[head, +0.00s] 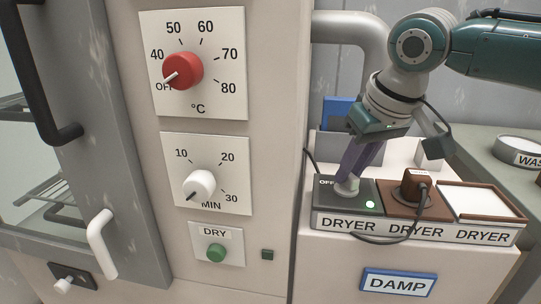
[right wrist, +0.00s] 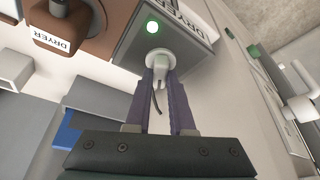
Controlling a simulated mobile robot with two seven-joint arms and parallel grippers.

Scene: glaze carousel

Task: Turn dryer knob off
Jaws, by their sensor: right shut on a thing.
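The dryer knob (head: 346,190) is a pale grey knob on top of the dark grey DRYER box (head: 370,203). It also shows in the right wrist view (right wrist: 158,58), between the tips of the purple fingers. My right gripper (head: 349,181) comes down from above and is shut on the knob. An OFF label is partly visible beside the knob in the head view. A small green light (head: 370,204) glows on the box. The fingers hide part of the knob, so I cannot tell exactly where it points. My left gripper is not in view.
A brown DRYER box with a plug and cord (head: 415,187) stands close at the right, and a white-topped DRYER box (head: 483,201) beyond it. At the left are a red temperature dial (head: 184,70), a white MIN dial (head: 200,184) and a green DRY button (head: 216,252).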

